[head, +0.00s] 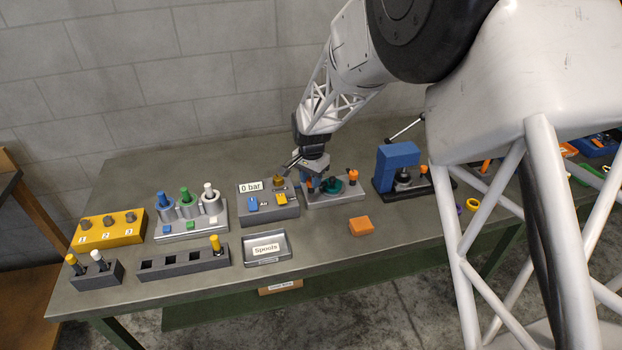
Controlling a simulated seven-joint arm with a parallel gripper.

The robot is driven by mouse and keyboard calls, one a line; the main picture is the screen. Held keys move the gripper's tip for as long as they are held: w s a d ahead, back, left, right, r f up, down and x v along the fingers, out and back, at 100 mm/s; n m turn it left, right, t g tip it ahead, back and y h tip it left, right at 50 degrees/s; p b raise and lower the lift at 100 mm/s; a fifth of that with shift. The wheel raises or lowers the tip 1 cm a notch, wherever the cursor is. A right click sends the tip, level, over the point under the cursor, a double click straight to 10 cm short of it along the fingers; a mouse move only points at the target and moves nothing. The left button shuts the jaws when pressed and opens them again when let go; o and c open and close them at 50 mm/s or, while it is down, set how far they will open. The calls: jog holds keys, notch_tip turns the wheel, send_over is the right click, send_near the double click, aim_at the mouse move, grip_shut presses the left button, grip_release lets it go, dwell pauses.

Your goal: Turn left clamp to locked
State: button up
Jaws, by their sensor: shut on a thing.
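A light grey fixture block (345,196) holds a round teal part (331,186) in its middle. The orange left clamp (310,187) stands at the fixture's left end and is mostly hidden under my gripper. The orange right clamp (353,177) stands upright at the right end, clear of me. My gripper (311,178) comes down from above and is shut on the left clamp. The fingertips are small and partly hidden here, and I cannot make out the clamp's turn angle.
A grey unit marked "0 bar" (265,208) stands close on the left. A blue press (396,165) stands close on the right. An orange block (361,226) lies in front. A "Spools" tray (267,260) sits at the front edge. Bare bench lies between block and tray.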

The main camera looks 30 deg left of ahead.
dwell(0.3)
jog(key=o, duration=0.9)
jog(key=shift+o, duration=0.2)
jog(key=shift+r, duration=0.1)
jog(key=shift+r, duration=3.85)
